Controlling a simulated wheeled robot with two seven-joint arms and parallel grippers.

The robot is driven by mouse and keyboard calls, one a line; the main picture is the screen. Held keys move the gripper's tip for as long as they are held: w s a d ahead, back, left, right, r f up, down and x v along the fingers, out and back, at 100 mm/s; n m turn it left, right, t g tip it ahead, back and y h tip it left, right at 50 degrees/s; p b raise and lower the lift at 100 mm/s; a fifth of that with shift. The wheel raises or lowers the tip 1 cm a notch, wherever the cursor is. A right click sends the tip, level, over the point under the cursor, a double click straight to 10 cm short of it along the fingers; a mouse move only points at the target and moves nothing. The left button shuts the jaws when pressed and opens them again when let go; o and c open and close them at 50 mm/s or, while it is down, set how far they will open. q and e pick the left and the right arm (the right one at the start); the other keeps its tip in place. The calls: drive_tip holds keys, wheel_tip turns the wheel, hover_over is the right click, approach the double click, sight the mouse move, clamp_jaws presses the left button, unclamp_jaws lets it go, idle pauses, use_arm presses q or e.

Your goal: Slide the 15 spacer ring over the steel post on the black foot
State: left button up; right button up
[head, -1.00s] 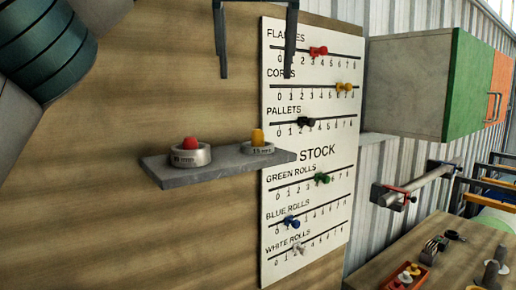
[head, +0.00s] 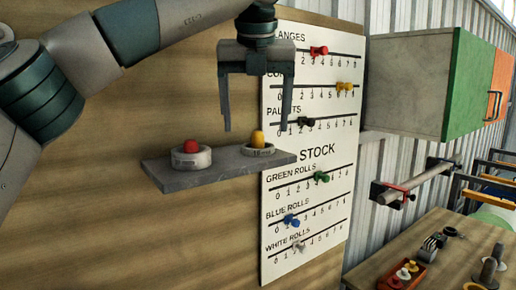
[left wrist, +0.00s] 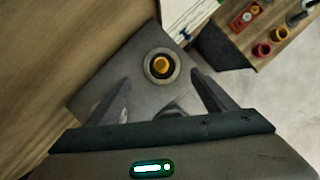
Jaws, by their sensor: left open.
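The spacer ring marked 15 (head: 258,152) lies flat on a grey wall shelf (head: 205,178), around a yellow knob (head: 257,138). It also shows in the left wrist view (left wrist: 147,68). My left gripper (head: 256,128) is open and empty, pointing down just above this ring, its fingers spread to either side. A second ring (head: 191,160) with a red knob sits further left on the shelf. Two dark upright posts (head: 488,269) stand on the bench at the lower right; I cannot tell whether either has a black foot. My right gripper is not in view.
A stock board (head: 315,152) with coloured sliders is on the wall close behind the shelf's right end. The wooden bench (head: 405,252) holds a red tray (head: 408,276) of small parts. A green and orange cabinet (head: 468,85) hangs above a wall-mounted bar (head: 420,180).

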sight(258, 136)
use_arm(q)
drive_tip(key=shift+w+d+f+p, duration=0.15)
drive_tip(key=shift+w+f+p, duration=0.55)
drive_tip(key=shift+p, duration=0.5)
drive_tip(key=shift+p+x, duration=0.55)
drive_tip(key=shift+x, duration=0.5)
drive_tip(key=shift+w+f, duration=0.3)
drive_tip(key=shift+f, duration=0.3)
drive_tip(key=shift+d, duration=0.1)
drive_tip(key=c, duration=1.3)
